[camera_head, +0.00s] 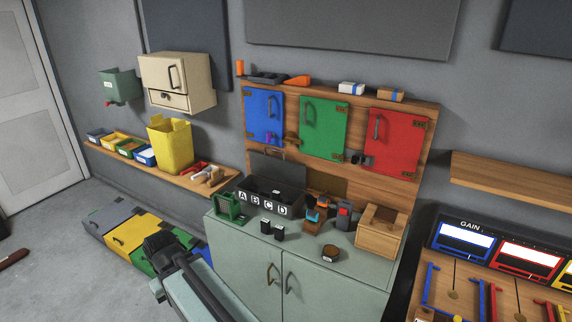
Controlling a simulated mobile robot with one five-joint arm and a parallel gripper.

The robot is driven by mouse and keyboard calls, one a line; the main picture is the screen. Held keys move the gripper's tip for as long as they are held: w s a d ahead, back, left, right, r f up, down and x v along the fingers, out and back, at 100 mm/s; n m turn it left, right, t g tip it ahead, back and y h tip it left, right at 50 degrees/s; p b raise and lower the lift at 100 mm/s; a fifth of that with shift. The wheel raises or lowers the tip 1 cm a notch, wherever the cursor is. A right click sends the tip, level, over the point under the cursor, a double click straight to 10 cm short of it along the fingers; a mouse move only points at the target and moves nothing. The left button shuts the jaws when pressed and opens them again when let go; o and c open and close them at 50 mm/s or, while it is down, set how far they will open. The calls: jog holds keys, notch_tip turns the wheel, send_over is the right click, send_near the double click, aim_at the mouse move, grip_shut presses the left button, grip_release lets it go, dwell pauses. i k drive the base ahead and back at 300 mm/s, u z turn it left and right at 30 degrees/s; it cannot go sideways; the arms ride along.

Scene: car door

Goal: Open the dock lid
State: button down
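A dark box lettered A B C D, which looks like the dock (262,209), sits on the grey-green cabinet top. A dark panel (275,168) with a handle on its top edge stands up behind the box; it looks like the dock lid, tilted up. The box's inside shows partly, with a small pale item in it. My gripper (158,243) is at the end of my dark arm, low and left of the cabinet, well apart from the dock. Its fingers are too dark and small to show whether they are open.
Around the dock stand a green frame (229,207), two small black blocks (272,230), an orange and dark tool (317,215) and a wooden box (380,231). Blue, green and red cupboard doors (324,128) are above. A shelf with a yellow bin (170,146) is left.

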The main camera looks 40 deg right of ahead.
aim_at(284, 170)
jog(key=z, duration=0.05)
jog(key=k, duration=0.55)
jog(key=u, duration=0.6)
jog(key=i, duration=3.65)
jog(key=z, duration=1.3)
jog(key=k, duration=0.65)
jog(key=z, duration=0.2)
jog(key=i, duration=0.85)
jog(key=u, duration=0.2)
jog(key=k, duration=0.65)
jog(key=z, duration=0.45)
jog(key=i, duration=0.15)
jog(key=u, duration=0.25)
